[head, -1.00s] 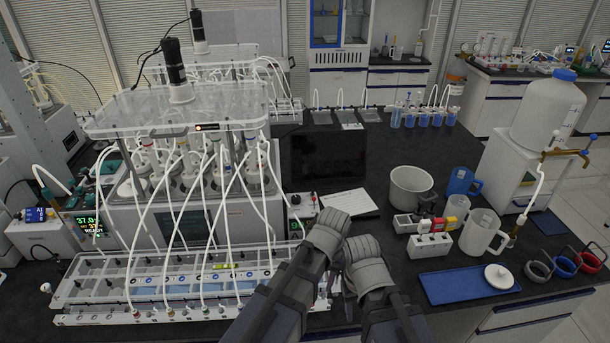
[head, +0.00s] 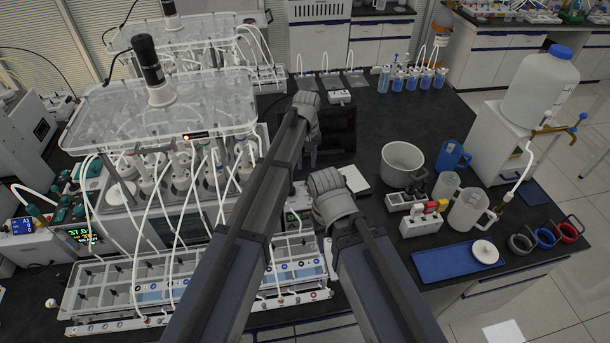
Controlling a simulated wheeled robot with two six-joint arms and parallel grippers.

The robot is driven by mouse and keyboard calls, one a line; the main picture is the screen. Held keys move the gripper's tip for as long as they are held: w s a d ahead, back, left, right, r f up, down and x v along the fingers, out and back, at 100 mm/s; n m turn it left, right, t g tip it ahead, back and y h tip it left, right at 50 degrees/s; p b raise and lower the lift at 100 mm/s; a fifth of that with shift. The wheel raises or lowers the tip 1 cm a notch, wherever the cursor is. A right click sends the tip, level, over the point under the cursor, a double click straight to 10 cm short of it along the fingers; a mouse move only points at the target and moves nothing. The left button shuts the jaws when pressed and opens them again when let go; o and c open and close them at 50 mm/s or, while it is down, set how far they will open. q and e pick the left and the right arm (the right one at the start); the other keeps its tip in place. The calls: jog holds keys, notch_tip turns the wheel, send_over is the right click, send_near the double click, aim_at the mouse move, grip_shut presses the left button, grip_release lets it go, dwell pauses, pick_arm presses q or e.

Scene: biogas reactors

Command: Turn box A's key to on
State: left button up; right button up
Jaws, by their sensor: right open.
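My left gripper (head: 312,145) is out over the black bench, in front of a dark flat panel. Its wrist and arm hide most of it, so its jaws do not show clearly. My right gripper (head: 322,188) is lower and nearer, beside a white sheet; it is open, though its fingertips are mostly hidden behind the wrist. A small control box (head: 291,217) with a green light shows only in part beside my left arm, right of the reactor unit. No key and no letter A can be read in this view.
The reactor unit (head: 160,108) with white tubes stands left, a long clear tray (head: 110,285) before it. The dark panel (head: 342,130) is behind my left gripper. A white pot (head: 402,160), jugs and a blue tray (head: 440,264) stand right. Bare bench lies beyond the pot.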

aim_at(307, 182)
pick_arm(q)
notch_tip(307, 182, down, 8)
jog(key=b, duration=0.7)
jog(key=shift+r, duration=0.25)
grip_shut()
